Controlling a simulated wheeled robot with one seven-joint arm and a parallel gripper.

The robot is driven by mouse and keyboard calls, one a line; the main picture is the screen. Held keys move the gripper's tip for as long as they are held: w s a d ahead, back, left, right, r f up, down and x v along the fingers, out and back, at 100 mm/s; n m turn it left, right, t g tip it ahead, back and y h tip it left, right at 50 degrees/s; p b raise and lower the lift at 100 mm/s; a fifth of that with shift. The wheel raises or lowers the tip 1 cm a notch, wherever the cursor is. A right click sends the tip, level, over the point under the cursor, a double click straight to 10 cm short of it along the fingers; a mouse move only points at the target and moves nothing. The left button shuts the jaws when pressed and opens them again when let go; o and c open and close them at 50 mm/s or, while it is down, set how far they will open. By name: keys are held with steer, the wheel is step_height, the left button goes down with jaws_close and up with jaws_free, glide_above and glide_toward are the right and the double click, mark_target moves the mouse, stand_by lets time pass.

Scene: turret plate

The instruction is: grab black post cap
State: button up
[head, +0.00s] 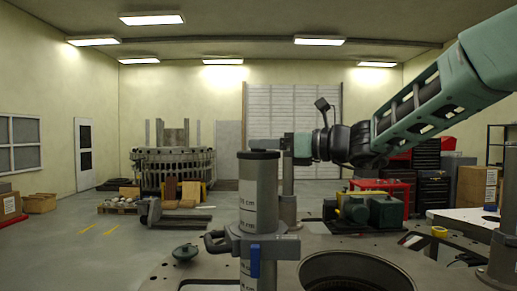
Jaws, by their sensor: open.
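A grey upright post (258,195) with printed centimetre marks stands on the turret plate (225,262) near the picture's middle. Its dark, round cap (258,155) sits on the top end. My gripper (262,144) comes in from the right, level, and shows just above the cap's top edge. It is open, with nothing seen between its fingers. The fingers are small and seen side-on, and I cannot tell whether they are behind the cap or over it. A second grey post (288,185) stands behind, below my wrist.
A grey clamp (262,243) with a handle and blue tab surrounds the near post. A large round opening (355,272) lies right of it. A small green lidded part (185,252) rests at left. Green machinery (375,210) stands behind; the left floor is mostly open.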

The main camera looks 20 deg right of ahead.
steer(key=shift+p+x, duration=0.3)
steer(key=shift+x, duration=0.9)
steer(key=c, duration=1.2)
steer(key=shift+o, duration=0.2)
